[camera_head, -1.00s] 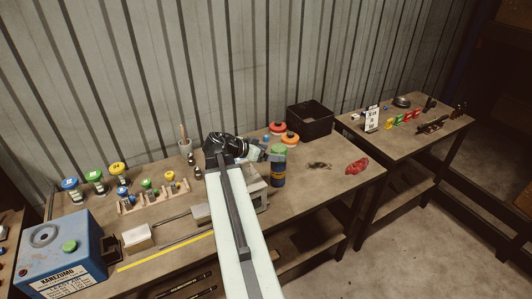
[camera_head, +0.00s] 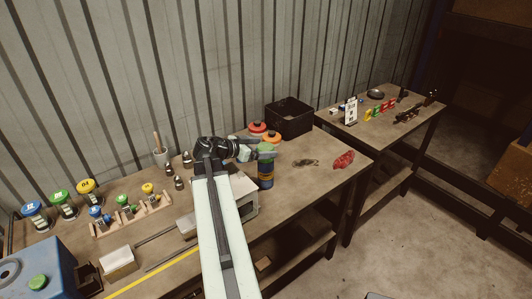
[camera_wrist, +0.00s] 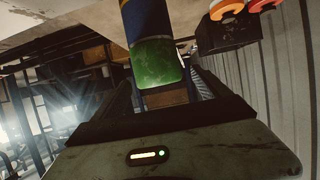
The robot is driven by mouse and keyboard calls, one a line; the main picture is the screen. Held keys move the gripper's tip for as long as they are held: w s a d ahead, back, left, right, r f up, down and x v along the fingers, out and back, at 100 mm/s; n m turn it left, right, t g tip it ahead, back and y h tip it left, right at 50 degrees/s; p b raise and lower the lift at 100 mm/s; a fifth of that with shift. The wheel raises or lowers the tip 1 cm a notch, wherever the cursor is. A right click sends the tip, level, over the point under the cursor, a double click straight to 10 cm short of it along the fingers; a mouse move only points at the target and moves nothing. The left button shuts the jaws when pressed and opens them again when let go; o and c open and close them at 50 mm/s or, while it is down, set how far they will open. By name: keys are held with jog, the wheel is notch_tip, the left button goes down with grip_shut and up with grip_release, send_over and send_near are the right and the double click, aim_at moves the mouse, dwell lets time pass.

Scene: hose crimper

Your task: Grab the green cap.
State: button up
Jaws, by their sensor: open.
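The green cap (camera_head: 265,149) tops an upright blue bottle (camera_head: 265,173) on the workbench. My gripper (camera_head: 249,152) is open at cap height, just left of the cap in the head view. In the wrist view the green cap (camera_wrist: 158,64) lies ahead of my gripper (camera_wrist: 160,86), between the lines of its two open fingers. I cannot tell whether either finger touches the cap. The picture is turned over there, with the blue bottle (camera_wrist: 146,17) above the cap. Part of the bottle's left side is hidden by my gripper in the head view.
A grey machine (camera_head: 243,194) is beside my arm. A red cloth (camera_head: 343,160) lies to the right. Another green-topped jar (camera_head: 61,197) stands far left.

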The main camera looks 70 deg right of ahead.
aim_at(272, 148)
jog(key=b+x, duration=0.1)
jog(key=x, duration=0.3)
jog(key=shift+s+d+f+b, duration=0.15)
jog(key=shift+f+b, duration=0.2)
jog(key=shift+s+d, duration=0.15)
jog(key=shift+r, duration=0.1)
jog(key=c, duration=1.4)
